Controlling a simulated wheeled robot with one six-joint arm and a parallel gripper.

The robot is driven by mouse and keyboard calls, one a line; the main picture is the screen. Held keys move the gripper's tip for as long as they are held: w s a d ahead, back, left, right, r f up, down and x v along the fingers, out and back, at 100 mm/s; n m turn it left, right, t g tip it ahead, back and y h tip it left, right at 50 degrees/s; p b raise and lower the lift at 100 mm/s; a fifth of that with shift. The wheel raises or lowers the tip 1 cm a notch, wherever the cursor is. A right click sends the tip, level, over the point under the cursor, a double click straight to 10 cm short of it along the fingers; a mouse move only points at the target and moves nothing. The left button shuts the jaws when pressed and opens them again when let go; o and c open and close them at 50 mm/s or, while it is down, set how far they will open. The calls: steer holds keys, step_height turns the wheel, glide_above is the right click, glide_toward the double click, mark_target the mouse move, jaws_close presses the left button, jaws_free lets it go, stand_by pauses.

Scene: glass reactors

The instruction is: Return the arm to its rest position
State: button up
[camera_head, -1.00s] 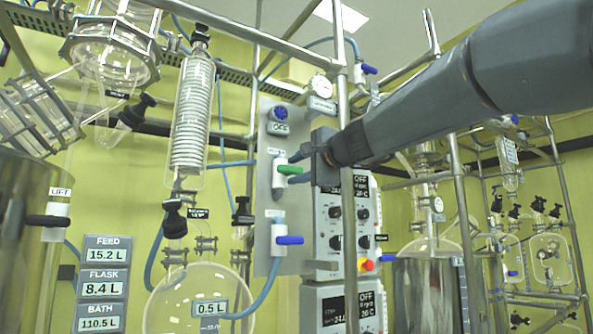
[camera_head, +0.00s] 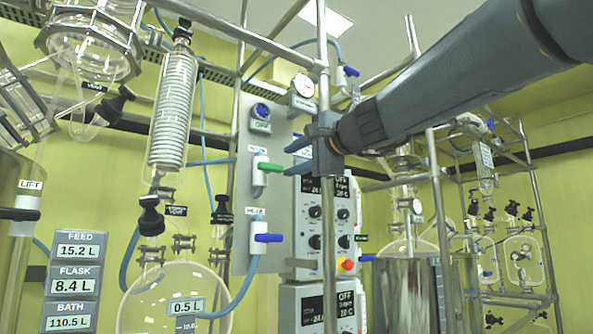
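My arm (camera_head: 450,85) reaches in from the upper right, its wrist in front of a vertical steel post. My gripper (camera_head: 288,160) is at its end, pointing left. Its two blue-grey fingers are apart with nothing seen between them. A valve with a green handle (camera_head: 270,167) sits on the grey panel (camera_head: 243,145), just left of the fingertips. The handle looks clear of the fingers, though the depth gap is hard to tell.
A blue-handled valve (camera_head: 267,238) is below on the panel. Control boxes with dials (camera_head: 328,225) stand behind the post. A glass coil condenser (camera_head: 173,110) and round flask (camera_head: 165,305) are at left. Steel framing (camera_head: 440,220) and a metal vessel (camera_head: 402,290) are at right.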

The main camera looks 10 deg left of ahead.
steer(key=shift+f, duration=0.1)
steer(key=s+d+f+n+g+h, duration=0.2)
steer(key=s+d+f, duration=0.1)
steer(key=f, duration=0.9)
steer(key=s+d+f+n+g+h, duration=0.2)
steer(key=s+d+f, duration=0.1)
steer(key=f, duration=0.9)
steer(key=s+d+f+n+g+h, duration=0.2)
steer(key=s+d+f, duration=0.1)
steer(key=f, duration=0.9)
steer(key=s+d+f+n+g+h, duration=0.1)
steer(key=s+d+f+h, duration=0.1)
steer(key=s+d+f, duration=0.3)
steer(key=s+d+f+n+g+h, duration=0.1)
steer(key=s+d+f+g, duration=0.2)
steer(key=f, duration=0.4)
steer(key=s+d+f+n+g+h, duration=0.2)
steer(key=s+d+f+n+h, duration=0.15)
steer(key=s+d+f, duration=0.9)
steer(key=d+r+m+p, duration=0.1)
steer(key=d+r+p, duration=0.2)
steer(key=p, duration=0.6)
steer(key=d+r+m+h+p, duration=0.1)
steer(key=d+r+p, duration=0.3)
steer(key=r+p, duration=0.4)
steer(key=shift+s+d+r+m+p, duration=0.25)
steer(key=shift+s+m+p, duration=0.15)
steer(key=shift+m+p, duration=0.35)
